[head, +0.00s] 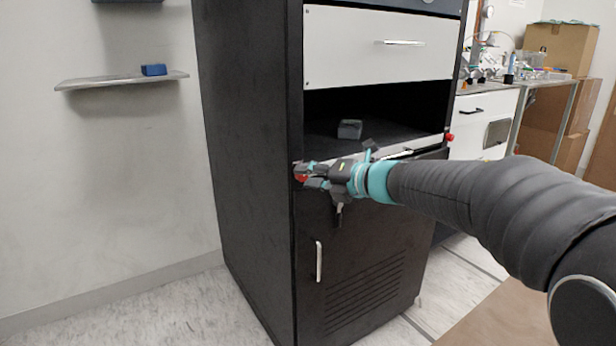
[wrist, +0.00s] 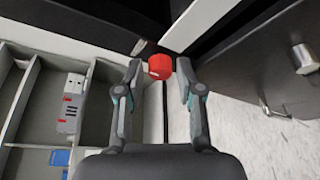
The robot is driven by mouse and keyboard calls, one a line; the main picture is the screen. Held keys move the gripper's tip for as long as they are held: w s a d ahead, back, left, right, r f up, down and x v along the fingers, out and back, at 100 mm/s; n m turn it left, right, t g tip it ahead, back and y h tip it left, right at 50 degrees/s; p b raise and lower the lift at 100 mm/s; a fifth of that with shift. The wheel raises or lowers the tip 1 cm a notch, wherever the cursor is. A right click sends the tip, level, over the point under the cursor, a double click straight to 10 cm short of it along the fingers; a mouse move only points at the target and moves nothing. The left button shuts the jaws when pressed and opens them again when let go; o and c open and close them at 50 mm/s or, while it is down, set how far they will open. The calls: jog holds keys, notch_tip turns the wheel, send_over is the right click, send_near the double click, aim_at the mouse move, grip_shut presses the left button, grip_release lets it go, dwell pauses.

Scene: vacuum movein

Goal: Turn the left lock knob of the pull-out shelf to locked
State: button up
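The left lock knob (head: 299,175) is a small red knob at the left end of the white front strip of the pull-out shelf (head: 432,142). In the wrist view the knob (wrist: 160,67) sits between my two fingertips. My gripper (head: 312,175) is at the cabinet's left front corner, with its fingers on either side of the knob. In the wrist view my gripper (wrist: 161,80) is open, with a small gap beside the knob. A mark showing the knob's lock position cannot be made out.
The right red knob (head: 449,137) is at the strip's other end. A small grey box (head: 350,129) sits on the shelf. A white drawer (head: 350,45) is above and a dark door (head: 375,280) below. A compartmented tray (wrist: 35,105) shows at left in the wrist view.

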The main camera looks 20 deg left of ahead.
jog(key=shift+w+a, duration=0.1)
jog(key=shift+a, duration=0.1)
grip_shut()
